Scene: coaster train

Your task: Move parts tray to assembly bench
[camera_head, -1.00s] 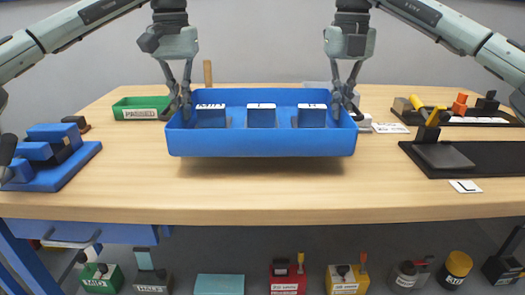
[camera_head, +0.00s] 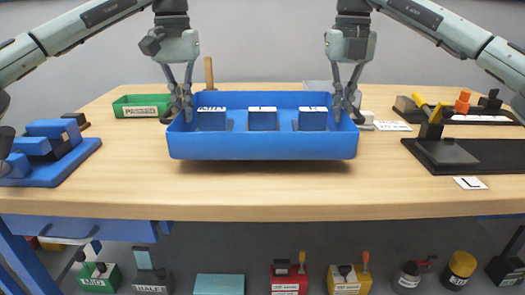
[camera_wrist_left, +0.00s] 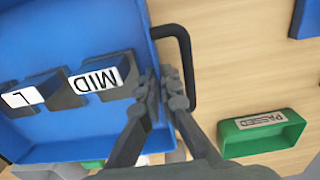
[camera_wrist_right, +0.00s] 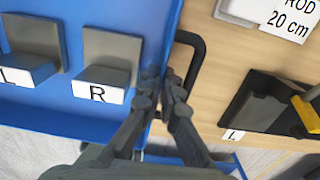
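The blue parts tray (camera_head: 262,147) is level over the middle of the wooden bench (camera_head: 300,195); a shadow beneath suggests a small gap. It holds three dark blocks with white labels, including a MID block (camera_wrist_left: 95,82), an L block (camera_wrist_left: 30,95) and an R block (camera_wrist_right: 105,70). My left gripper (camera_head: 180,110) is shut on the tray's left end wall, beside a black handle (camera_wrist_left: 187,60). My right gripper (camera_head: 346,108) is shut on the right end wall, beside the other handle (camera_wrist_right: 195,60). The fingers hide part of each wall.
A green PASSED bin (camera_head: 140,107) stands behind left. A blue fixture (camera_head: 50,165) sits at the left, black fixtures (camera_head: 450,158) at the right, near an L card (camera_head: 470,183). Bench space before the tray is clear.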

